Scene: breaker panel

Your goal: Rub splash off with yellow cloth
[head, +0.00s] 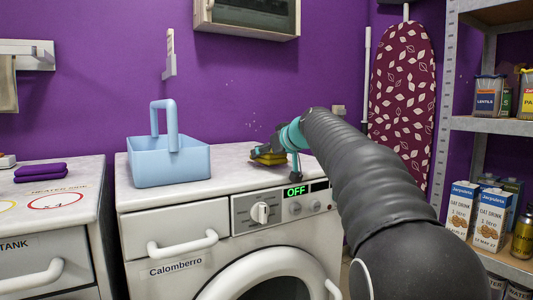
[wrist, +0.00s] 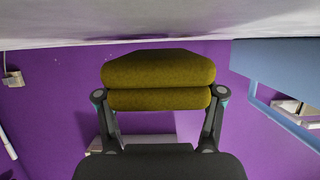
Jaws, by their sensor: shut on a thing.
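My gripper (head: 276,150) is over the white worktop of the washing machine, close to the purple wall. It is shut on the yellow cloth (head: 268,159). In the wrist view, the folded cloth (wrist: 158,70) sits between the two fingers (wrist: 158,112) as two thick yellow pads. In the head view the cloth is low by the worktop; whether it touches it I cannot tell. Small pale specks, perhaps the splash (head: 230,84), show on the purple wall above and left of my gripper. My arm hides part of the worktop and wall.
A light blue caddy with a raised handle (head: 170,165) stands on the worktop left of my gripper. A wall cabinet (head: 250,17) hangs above. An ironing board (head: 402,95) and stocked shelves (head: 495,126) stand to the right. Worktop between caddy and gripper is clear.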

